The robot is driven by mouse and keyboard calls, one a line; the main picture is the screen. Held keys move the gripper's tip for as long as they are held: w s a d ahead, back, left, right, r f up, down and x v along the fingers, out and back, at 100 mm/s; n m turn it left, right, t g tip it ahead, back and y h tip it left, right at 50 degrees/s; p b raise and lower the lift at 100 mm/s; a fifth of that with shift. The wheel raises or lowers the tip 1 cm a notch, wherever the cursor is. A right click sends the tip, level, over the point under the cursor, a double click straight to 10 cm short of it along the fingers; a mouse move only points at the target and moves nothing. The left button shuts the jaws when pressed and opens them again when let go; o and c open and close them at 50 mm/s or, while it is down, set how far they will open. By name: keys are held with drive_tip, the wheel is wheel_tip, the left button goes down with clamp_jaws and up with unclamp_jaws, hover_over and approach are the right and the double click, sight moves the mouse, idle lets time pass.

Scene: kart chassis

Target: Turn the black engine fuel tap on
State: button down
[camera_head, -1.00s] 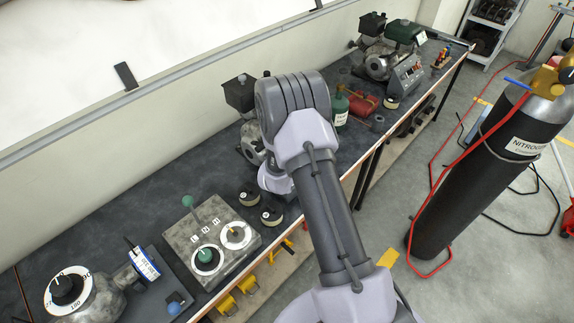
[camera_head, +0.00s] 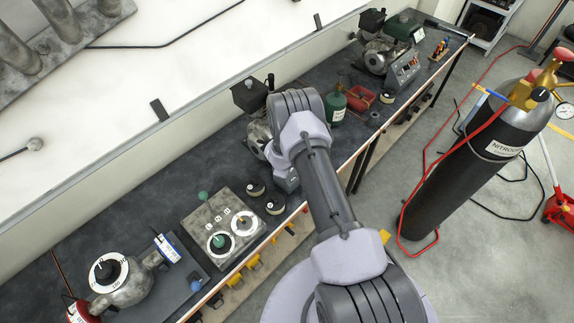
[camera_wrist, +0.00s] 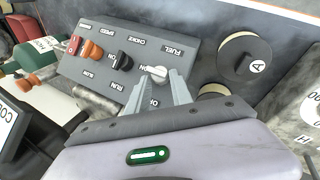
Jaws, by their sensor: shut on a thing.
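In the wrist view, a grey control panel (camera_wrist: 100,82) carries the labels FUEL, CHOKE and SPEED. A pale fuel tap (camera_wrist: 154,72) sits at its FUEL end, with an ON mark beside it and an OFF mark, partly covered, below. My gripper (camera_wrist: 159,81) is shut on this tap, one finger on each side. The fingers hide part of it, and I cannot tell exactly where it points. In the head view, the black-topped engine (camera_head: 249,94) stands on the bench, partly behind my arm, which hides the gripper and panel.
A black knob (camera_wrist: 123,61) and an orange knob (camera_wrist: 92,51) sit close beside the tap on the panel. A round cap marked A (camera_wrist: 245,56) is to the right. A green bottle (camera_head: 332,107) and a nitrogen cylinder (camera_head: 455,165) stand right of my arm.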

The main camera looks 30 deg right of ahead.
drive_tip(key=shift+s+d+f, duration=0.1)
drive_tip(key=shift+s+f, duration=0.35)
drive_tip(key=shift+s, duration=0.05)
drive_tip(key=c, duration=1.2)
unclamp_jaws()
drive_tip(key=shift+d, duration=0.1)
drive_tip(key=shift+o, duration=0.2)
drive_tip(key=shift+w+d, duration=0.15)
drive_tip(key=shift+d, duration=0.1)
drive_tip(key=shift+a+r, duration=0.3)
drive_tip(key=shift+r, duration=0.1)
drive_tip(key=p+v, duration=0.2)
drive_tip(key=v, duration=1.4)
drive_tip(key=shift+r+p, duration=0.3)
drive_tip(key=shift+r, duration=0.1)
drive_tip(key=shift+d, duration=0.1)
